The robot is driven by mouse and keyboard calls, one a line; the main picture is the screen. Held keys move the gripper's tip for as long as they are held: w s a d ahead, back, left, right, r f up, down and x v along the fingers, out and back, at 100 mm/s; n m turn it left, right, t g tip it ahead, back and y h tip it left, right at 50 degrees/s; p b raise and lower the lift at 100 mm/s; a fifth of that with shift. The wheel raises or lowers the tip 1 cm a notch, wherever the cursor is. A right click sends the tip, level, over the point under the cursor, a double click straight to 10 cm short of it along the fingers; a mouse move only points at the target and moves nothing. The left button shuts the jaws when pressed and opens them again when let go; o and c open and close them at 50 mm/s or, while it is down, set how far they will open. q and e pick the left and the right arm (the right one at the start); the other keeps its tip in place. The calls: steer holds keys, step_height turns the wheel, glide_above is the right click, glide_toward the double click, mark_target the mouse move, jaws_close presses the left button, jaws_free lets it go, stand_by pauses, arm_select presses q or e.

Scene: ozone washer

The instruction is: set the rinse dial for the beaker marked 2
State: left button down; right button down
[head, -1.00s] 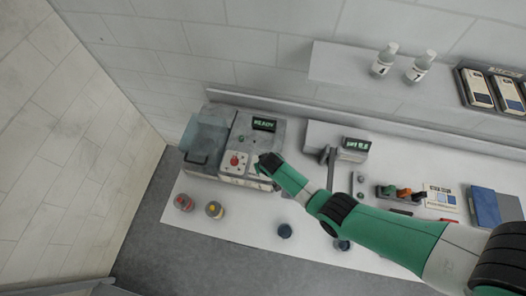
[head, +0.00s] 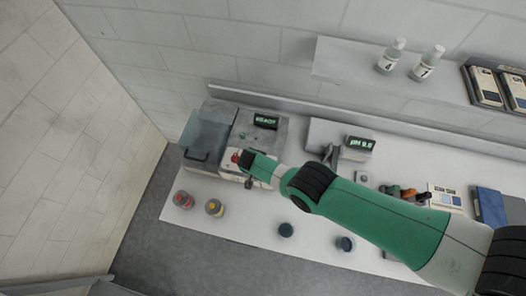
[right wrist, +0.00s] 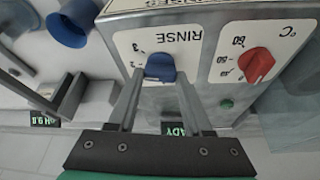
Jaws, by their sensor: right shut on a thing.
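The grey washer (head: 290,132) stands at the left end of the bench, with a green READY display (head: 266,122). In the right wrist view, its pale RINSE panel (right wrist: 187,45) appears upside down with a blue rinse dial (right wrist: 160,67) and small numbers. My right gripper (right wrist: 158,76) is shut on the blue dial, one finger on each side. In the head view, the tip of my right arm (head: 247,160) covers much of the panel. A red °C dial (right wrist: 257,65) sits beside the RINSE panel. I cannot make out a 2 on any beaker. My left gripper is out of view.
A red-topped container (head: 183,200) and a yellow-topped one (head: 214,208) stand in front of the washer. Blue cups (head: 286,230) (head: 345,243) stand near the front edge. A pH meter (head: 358,147) is to the right. Two white bottles (head: 391,57) (head: 428,62) stand on the shelf.

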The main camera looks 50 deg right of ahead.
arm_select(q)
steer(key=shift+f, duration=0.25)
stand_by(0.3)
arm_select(e)
steer(key=shift+c, duration=1.6)
jaws_free()
